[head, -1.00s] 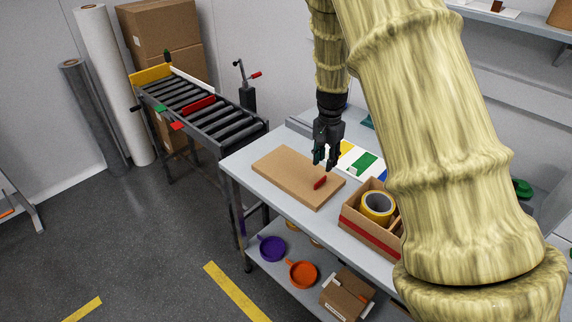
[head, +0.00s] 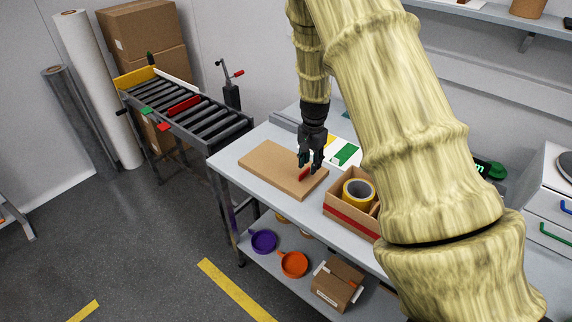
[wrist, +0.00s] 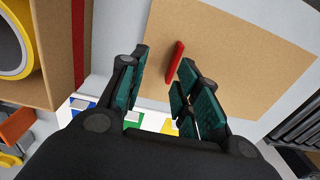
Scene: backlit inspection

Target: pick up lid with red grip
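The lid is a flat tan board (head: 268,162) lying on the grey workbench, with a red bar grip (head: 305,174) on its top near the right end. In the wrist view the lid (wrist: 245,55) fills the upper right, and its red grip (wrist: 175,62) stands near the fingertips. My gripper (head: 310,165) is just above the grip, pointing down. In the wrist view my gripper (wrist: 165,60) is open, with the grip showing in the gap between its fingers, nearer the right one. No contact is visible.
An open cardboard box with a yellow tape roll (head: 358,193) stands right of the lid. A colour card (head: 346,153) lies behind my gripper. A roller conveyor (head: 195,115) is at the left. Purple (head: 263,241) and orange pans (head: 294,264) sit on the lower shelf.

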